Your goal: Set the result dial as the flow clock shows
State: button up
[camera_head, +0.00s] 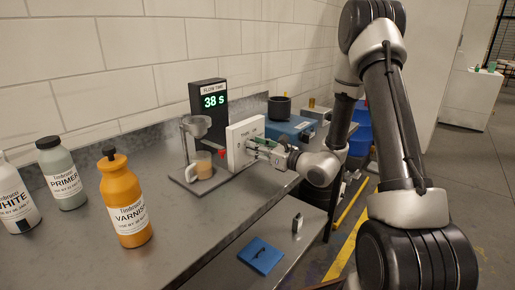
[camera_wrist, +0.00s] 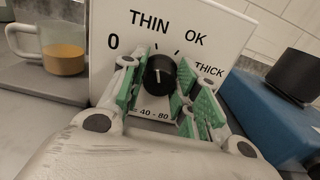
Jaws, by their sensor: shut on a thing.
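The flow clock (camera_head: 212,101) is a dark upright box with green digits reading 38 s. The result dial's white panel (camera_head: 236,133) stands to its right. In the wrist view the panel (camera_wrist: 104,75) reads 0, THIN, OK and THICK around a black knob (camera_wrist: 161,76). The knob's short white mark points roughly up, toward THIN; its exact setting is hard to tell. Lower print ends in "40 - 80", the rest hidden by a finger. My gripper (camera_wrist: 159,92) is shut on the knob, with green-padded fingers on either side; in the head view it (camera_head: 262,149) reaches the panel.
A flow cup (camera_head: 196,125) on a stand is above a glass mug (camera_head: 201,165) of tan liquid. Varnish (camera_head: 124,200), primer (camera_head: 62,175) and white (camera_head: 14,200) bottles stand at left. A blue box (camera_head: 291,128) and dark pot (camera_head: 279,108) are behind.

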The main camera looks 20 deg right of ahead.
jog(key=o, duration=1)
jog(key=v, duration=1.2)
